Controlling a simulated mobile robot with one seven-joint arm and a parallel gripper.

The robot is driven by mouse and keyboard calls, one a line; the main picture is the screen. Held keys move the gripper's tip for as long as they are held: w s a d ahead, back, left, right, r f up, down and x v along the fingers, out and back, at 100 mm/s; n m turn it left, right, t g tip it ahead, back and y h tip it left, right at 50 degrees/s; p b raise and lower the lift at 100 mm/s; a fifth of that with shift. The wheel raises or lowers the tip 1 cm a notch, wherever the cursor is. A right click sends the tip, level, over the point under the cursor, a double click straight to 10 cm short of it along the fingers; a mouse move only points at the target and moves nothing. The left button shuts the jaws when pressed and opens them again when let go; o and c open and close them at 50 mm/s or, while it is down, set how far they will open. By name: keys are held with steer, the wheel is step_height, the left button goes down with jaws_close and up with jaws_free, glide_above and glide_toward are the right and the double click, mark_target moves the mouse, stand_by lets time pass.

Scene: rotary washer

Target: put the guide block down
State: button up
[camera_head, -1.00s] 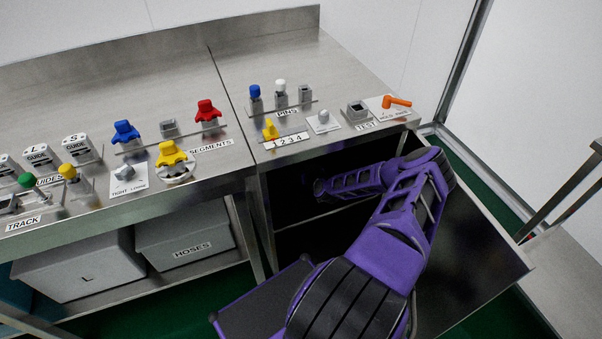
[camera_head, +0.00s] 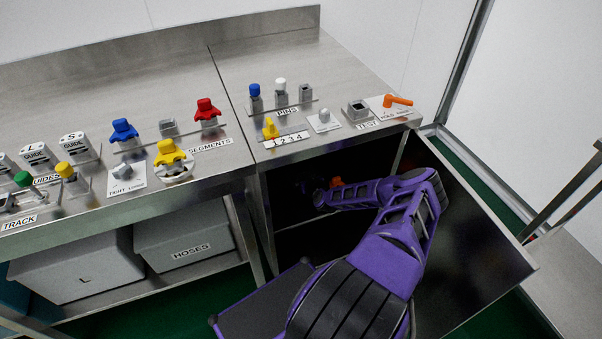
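White guide blocks stand in a row at the left of the bench, among them one marked L (camera_head: 37,157) and one marked S (camera_head: 75,147). Another is partly cut off by the left edge. My purple arm reaches down into the dark open space under the right bench. Its far end is in shadow, and I cannot make out my gripper's fingers or whether they hold a guide block.
The bench top (camera_head: 350,70) is clear at the back. Knobs, pins, a TEST socket (camera_head: 358,110) and an orange handle (camera_head: 397,101) line its front. A dark panel (camera_head: 470,235) stands open at the right. Grey bins (camera_head: 80,265) sit on the lower shelf.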

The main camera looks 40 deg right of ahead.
steer(key=shift+r, duration=0.15)
steer(key=shift+s+r, duration=0.15)
steer(key=shift+s, duration=0.2)
steer(key=p+v, duration=0.2)
steer(key=v, duration=0.8)
steer(key=shift+s, duration=0.2)
steer(key=shift+s+a+r, duration=0.15)
steer(key=shift+s+a, duration=0.05)
steer(key=shift+s, duration=0.25)
